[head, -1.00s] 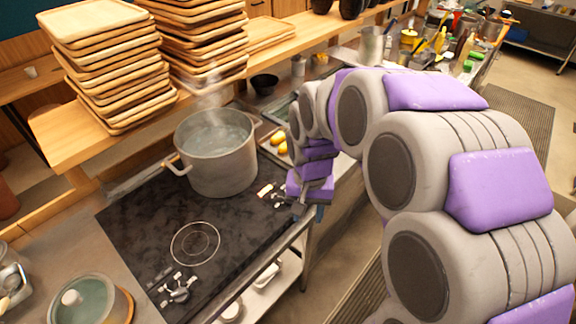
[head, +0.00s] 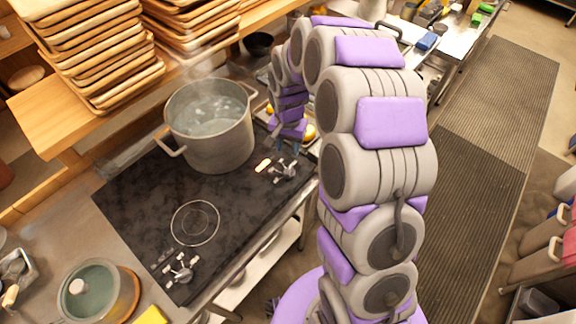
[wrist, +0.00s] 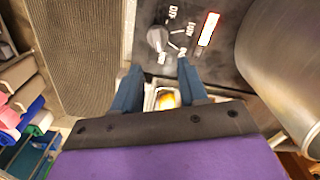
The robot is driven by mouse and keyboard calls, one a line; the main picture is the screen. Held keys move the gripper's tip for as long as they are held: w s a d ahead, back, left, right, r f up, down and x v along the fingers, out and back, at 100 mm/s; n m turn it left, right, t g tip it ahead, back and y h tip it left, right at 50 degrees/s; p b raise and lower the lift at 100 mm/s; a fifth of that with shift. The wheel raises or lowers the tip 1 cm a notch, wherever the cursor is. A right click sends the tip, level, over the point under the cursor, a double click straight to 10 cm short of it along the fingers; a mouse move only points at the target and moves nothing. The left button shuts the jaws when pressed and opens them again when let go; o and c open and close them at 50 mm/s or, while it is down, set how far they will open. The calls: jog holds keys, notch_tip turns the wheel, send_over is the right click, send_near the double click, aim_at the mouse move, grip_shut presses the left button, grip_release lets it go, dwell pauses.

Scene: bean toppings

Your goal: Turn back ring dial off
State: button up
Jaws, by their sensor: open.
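The back ring dial (head: 284,169) is a dark knob on the black cooktop, right of the steaming pot (head: 222,150). A glowing orange-red indicator (head: 263,166) is lit beside it. In the wrist view, the dial (wrist: 157,38) has white markings around it, and the lit indicator (wrist: 209,28) is to its right. My gripper (wrist: 160,84) is open and empty, its two blue fingers pointing toward the dial but apart from it. In the head view, my gripper (head: 287,147) is just behind the dial and partly hidden by my arm.
The pot stands on the back ring, and its wall (wrist: 285,70) is close on the right in the wrist view. A second dial (head: 180,273) is by the empty front ring (head: 195,223). A lidded pot (head: 90,290) stands at front left. Stacked trays (head: 95,50) fill the shelf.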

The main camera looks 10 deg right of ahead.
aim_at(289, 169)
jog(key=f, duration=0.9)
jog(key=shift+s+d+f+b, duration=0.15)
jog(key=shift+d+f+b, duration=0.1)
jog(key=shift+d+b, duration=0.1)
jog(key=shift+a+f, duration=0.25)
jog(key=shift+f, duration=0.55)
jog(key=shift+d, duration=0.15)
grip_shut()
